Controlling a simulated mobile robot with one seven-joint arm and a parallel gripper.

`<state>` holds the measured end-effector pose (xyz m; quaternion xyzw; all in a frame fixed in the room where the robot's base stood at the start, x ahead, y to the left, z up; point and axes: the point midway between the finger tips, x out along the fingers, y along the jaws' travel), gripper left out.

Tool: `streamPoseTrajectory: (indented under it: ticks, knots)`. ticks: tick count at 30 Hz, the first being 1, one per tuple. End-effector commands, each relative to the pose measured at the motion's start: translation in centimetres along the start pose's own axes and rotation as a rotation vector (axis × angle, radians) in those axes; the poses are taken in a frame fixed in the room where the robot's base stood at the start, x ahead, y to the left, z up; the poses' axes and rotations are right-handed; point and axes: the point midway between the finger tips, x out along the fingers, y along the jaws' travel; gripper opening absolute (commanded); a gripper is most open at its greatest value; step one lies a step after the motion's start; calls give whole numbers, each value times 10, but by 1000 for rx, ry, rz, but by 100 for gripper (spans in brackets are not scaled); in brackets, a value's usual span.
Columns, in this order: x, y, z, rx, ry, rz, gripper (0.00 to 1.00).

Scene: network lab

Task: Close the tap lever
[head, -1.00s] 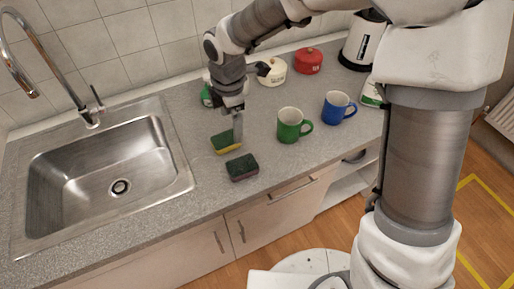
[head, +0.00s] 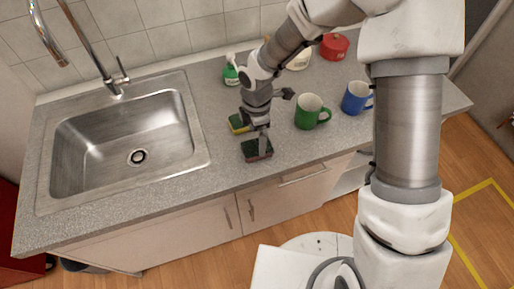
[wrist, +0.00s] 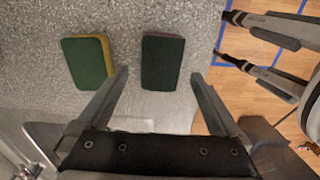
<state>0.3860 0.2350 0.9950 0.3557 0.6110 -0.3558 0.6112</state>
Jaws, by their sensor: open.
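The chrome tap (head: 92,48) stands behind the steel sink at the left in the head view, its spout curving up past the top edge. Its small lever (head: 122,69) sticks up from the right side of the tap base. My gripper (head: 262,146) is well to the right of the tap, pointing down over the counter by the dark sponge. In the wrist view my gripper (wrist: 160,75) has its two fingers spread wide with nothing held between them. I cannot tell from the lever whether the tap runs.
The sink basin (head: 125,145) lies left of my gripper. A dark sponge (head: 256,150), a green-yellow sponge (head: 238,123), a green bottle (head: 230,74), a green mug (head: 311,112) and a blue mug (head: 356,98) stand near my arm. Counter between sink and sponges is clear.

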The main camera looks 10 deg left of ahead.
Motion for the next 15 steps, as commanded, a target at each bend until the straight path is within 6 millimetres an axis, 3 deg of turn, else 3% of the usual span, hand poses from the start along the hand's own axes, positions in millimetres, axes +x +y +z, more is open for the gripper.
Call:
streamPoseTrajectory:
  ticks: [9, 15]
  knots:
    - [39, -2, 0, -2, 0, -4, 100]
    - [52, -1, 0, 0, 0, 0, 100]
